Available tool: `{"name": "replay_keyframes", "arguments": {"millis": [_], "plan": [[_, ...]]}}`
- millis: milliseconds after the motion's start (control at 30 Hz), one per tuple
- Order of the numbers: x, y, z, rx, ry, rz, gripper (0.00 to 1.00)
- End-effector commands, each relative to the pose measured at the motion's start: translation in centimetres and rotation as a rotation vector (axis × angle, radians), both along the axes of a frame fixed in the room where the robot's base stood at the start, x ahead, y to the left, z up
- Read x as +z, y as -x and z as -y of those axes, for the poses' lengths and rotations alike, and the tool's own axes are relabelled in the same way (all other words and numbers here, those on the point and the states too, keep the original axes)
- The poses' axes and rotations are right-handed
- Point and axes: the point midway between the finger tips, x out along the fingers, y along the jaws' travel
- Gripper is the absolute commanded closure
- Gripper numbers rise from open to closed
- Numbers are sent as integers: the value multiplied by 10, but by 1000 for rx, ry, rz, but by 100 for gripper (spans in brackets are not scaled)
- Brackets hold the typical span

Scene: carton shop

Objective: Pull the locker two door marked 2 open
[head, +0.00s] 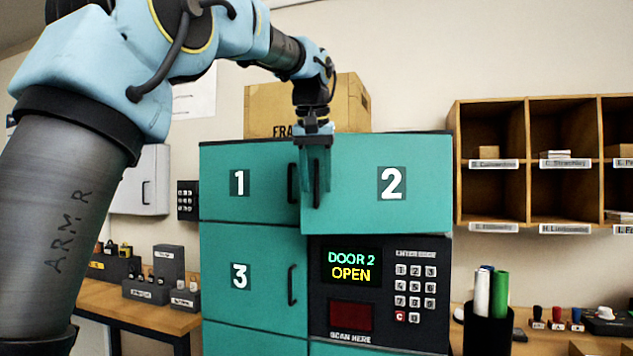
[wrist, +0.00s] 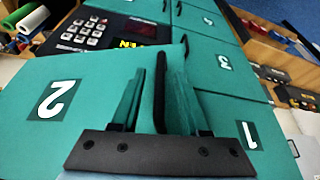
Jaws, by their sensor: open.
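The teal locker door marked 2 (head: 410,185) is at the upper right of the locker block. Its left edge stands slightly proud of door 1, so it looks a little ajar. It also shows at the left of the wrist view (wrist: 90,80). Its upright black bar handle (wrist: 160,95) is near its left edge in the head view. My gripper (head: 316,190) points down at this handle and is open. In the wrist view its two fingers (wrist: 160,68) stand on either side of the handle. I cannot tell whether either finger touches it.
Door 1 (head: 222,185) and door 3 (head: 250,300) are shut. The keypad panel (head: 345,300) below door 2 reads "DOOR 2 OPEN". A cardboard box (head: 350,105) sits on top. Wooden pigeonholes (head: 525,100) are at right, above a black cup of rolls (head: 488,330).

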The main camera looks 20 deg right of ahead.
Motion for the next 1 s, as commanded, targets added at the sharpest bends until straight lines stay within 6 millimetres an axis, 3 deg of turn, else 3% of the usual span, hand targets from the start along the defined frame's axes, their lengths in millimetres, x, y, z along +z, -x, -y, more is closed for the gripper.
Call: {"name": "replay_keyframes", "arguments": {"millis": [333,733,1000], "plan": [[-4,-2,1,1,1,1,55],[-4,-2,1,0,0,0,99],[-4,-2,1,0,0,0,100]]}}
